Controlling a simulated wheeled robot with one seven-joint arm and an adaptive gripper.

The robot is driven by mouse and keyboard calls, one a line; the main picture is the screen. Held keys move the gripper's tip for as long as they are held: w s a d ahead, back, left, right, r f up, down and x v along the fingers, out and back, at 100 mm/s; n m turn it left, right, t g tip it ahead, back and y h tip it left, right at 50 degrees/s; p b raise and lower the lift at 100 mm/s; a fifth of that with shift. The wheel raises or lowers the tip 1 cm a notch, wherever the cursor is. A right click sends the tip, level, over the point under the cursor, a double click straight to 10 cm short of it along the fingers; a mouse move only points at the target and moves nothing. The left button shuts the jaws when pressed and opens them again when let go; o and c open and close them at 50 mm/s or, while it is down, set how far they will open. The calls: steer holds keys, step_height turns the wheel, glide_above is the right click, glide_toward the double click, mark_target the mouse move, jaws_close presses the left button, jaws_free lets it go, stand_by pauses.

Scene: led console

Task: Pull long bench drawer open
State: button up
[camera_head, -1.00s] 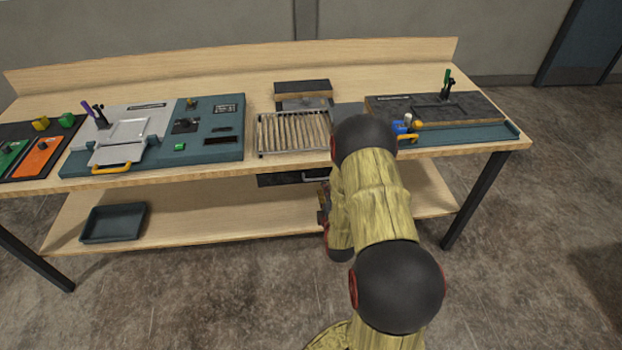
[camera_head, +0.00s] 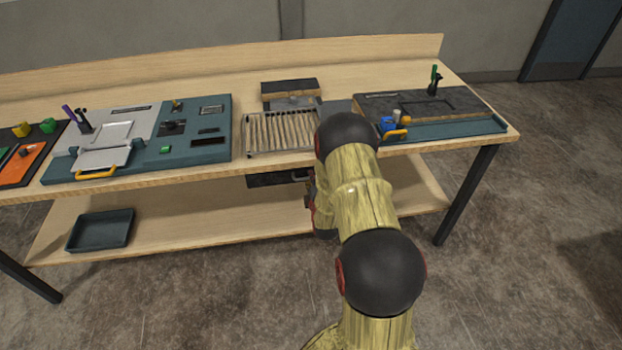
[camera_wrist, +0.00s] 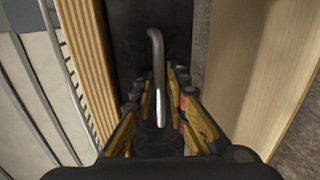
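The long bench drawer (camera_head: 265,181) has a dark front and hangs under the tabletop, right of the middle of the bench. It looks closed or nearly so. Its grey bar handle (camera_wrist: 155,45) runs up the middle of the wrist view. My gripper (camera_wrist: 162,78) is at the handle, with one finger on each side of the bar. The fingers are close to the bar, but I cannot tell whether both press on it. In the head view my arm hides most of the gripper and the right part of the drawer.
The tabletop edge (camera_wrist: 88,60) lies close left of the gripper in the wrist view, and the lower shelf (camera_wrist: 250,60) lies to the right. A slatted rack (camera_head: 277,132) sits above the drawer. A dark tray (camera_head: 100,230) stands on the shelf's left. Floor before the bench is clear.

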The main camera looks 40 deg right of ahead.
steer(key=shift+c, duration=0.9)
jaws_close()
